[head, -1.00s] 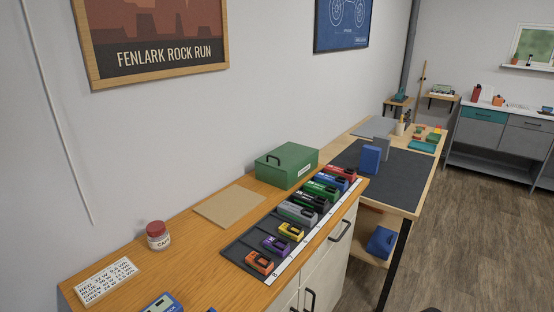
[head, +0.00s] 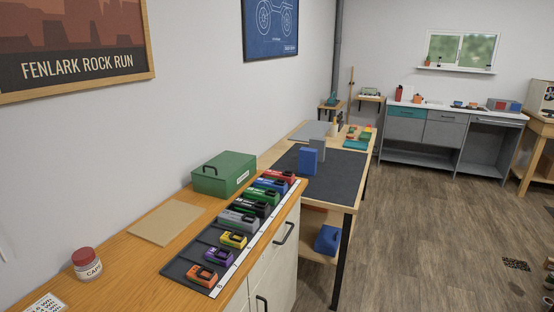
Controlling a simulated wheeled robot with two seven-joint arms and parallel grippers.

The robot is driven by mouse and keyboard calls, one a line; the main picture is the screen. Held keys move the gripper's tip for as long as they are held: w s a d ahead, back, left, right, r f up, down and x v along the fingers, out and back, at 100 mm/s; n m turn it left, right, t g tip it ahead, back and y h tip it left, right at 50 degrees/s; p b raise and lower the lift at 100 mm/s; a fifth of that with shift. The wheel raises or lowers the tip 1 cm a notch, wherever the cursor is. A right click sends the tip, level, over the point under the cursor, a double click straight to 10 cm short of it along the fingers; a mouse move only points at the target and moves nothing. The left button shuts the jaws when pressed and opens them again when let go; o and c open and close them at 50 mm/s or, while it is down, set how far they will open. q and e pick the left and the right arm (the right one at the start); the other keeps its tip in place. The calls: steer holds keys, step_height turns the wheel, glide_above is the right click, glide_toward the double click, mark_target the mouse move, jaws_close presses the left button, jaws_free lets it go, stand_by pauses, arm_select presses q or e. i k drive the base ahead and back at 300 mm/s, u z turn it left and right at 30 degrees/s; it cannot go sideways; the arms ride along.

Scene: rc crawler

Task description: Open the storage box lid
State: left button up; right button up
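A green box (head: 222,182) with a dark handle and a small pale label stands on the wooden counter against the wall. Its top looks closed. Another box, red and blue-grey (head: 504,105), sits small and far off on the white-topped bench at the back right. I cannot tell from here which one is the storage box, and the far box's lid is too small to make out. Neither of my grippers is in view.
The wooden counter (head: 130,270) holds a tray of several coloured battery-like packs (head: 188,268), a tan board (head: 165,222) and a red-lidded jar (head: 86,263). A dark-matted workbench (head: 325,186) stands beyond. The wooden floor (head: 430,235) at the right is largely open.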

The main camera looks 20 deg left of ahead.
mark_target(223, 166)
steer(key=z, duration=0.4)
steer(key=i, duration=3)
steer(key=u, duration=3.15)
